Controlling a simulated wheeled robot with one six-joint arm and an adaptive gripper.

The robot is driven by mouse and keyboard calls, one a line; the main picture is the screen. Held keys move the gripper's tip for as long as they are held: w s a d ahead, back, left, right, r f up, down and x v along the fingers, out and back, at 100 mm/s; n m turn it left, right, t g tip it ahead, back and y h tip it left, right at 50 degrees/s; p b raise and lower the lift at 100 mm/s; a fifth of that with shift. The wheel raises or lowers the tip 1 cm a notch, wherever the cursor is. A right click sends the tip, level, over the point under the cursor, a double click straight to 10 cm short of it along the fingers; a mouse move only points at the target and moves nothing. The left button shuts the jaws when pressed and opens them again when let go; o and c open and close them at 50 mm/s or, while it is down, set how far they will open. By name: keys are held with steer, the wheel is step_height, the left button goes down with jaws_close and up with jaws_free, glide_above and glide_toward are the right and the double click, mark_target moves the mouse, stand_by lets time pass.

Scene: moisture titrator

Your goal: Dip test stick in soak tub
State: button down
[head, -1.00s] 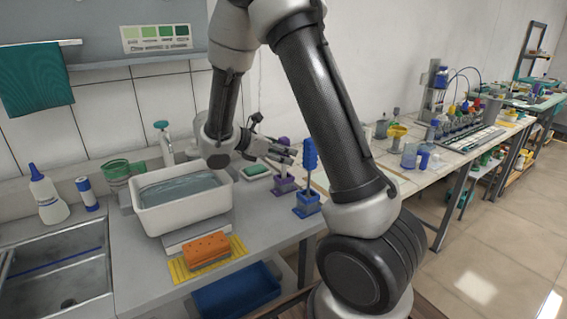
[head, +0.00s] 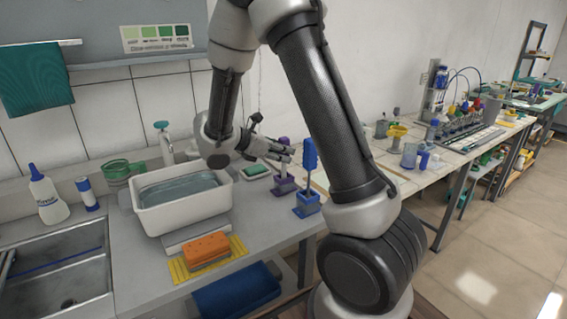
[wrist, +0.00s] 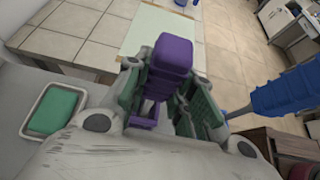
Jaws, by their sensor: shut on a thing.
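The white soak tub (head: 172,213) holds water and stands on the counter left of my gripper. My gripper (head: 286,153) is at the stick holders, right of the tub. In the wrist view its green-padded fingers are closed on a purple stick (wrist: 172,55) with a block-shaped top. The stick is upright at its purple holder (head: 284,187); the fingers hide whether its lower end is still in the holder. A blue stick (head: 310,158) stands upright in a blue holder (head: 307,204) just to the right, apart from the gripper.
A green sponge in a dish (head: 257,170) lies between tub and holders. An orange sponge (head: 206,250) sits on a yellow mat in front of the tub. A sink (head: 60,270), a white bottle (head: 47,196) and a blue bin (head: 235,290) are nearby.

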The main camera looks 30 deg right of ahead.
mark_target(282, 138)
steer(key=shift+r, duration=0.15)
steer(key=shift+r, duration=1)
steer(key=shift+r, duration=2.5)
steer(key=shift+r, duration=2.35)
